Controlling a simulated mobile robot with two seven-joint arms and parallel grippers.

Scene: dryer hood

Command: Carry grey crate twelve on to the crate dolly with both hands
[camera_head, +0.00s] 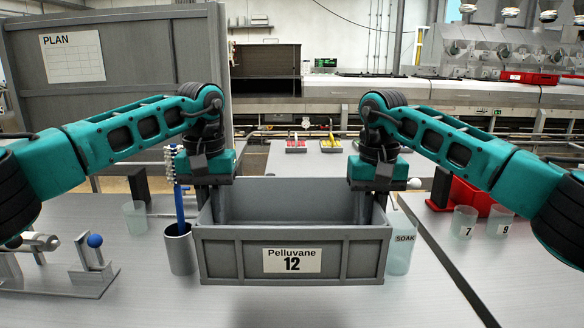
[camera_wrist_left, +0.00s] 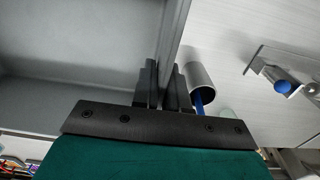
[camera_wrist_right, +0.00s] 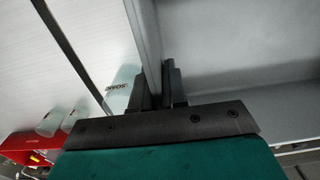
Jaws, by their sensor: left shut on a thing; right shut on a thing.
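The grey crate (camera_head: 222,262) carries a white label reading "Pelluvane 12" and looks empty inside. It is level, in the middle of the head view, and appears held above the table. My left gripper (camera_head: 212,200) is shut on the crate's left wall; in the left wrist view its fingers (camera_wrist_left: 165,88) straddle the wall. My right gripper (camera_head: 366,200) is shut on the right wall; its fingers (camera_wrist_right: 160,88) straddle that wall in the right wrist view. The crate dolly cannot be made out in these views.
Left of the crate stand a grey cup (camera_head: 179,252) with a blue brush and a fixture with a blue ball (camera_head: 94,241). A "SOAK" beaker (camera_head: 400,255) is close to the right. Beakers 7 (camera_head: 464,222) and 9 (camera_head: 499,221) and a red bin (camera_head: 470,196) are farther right.

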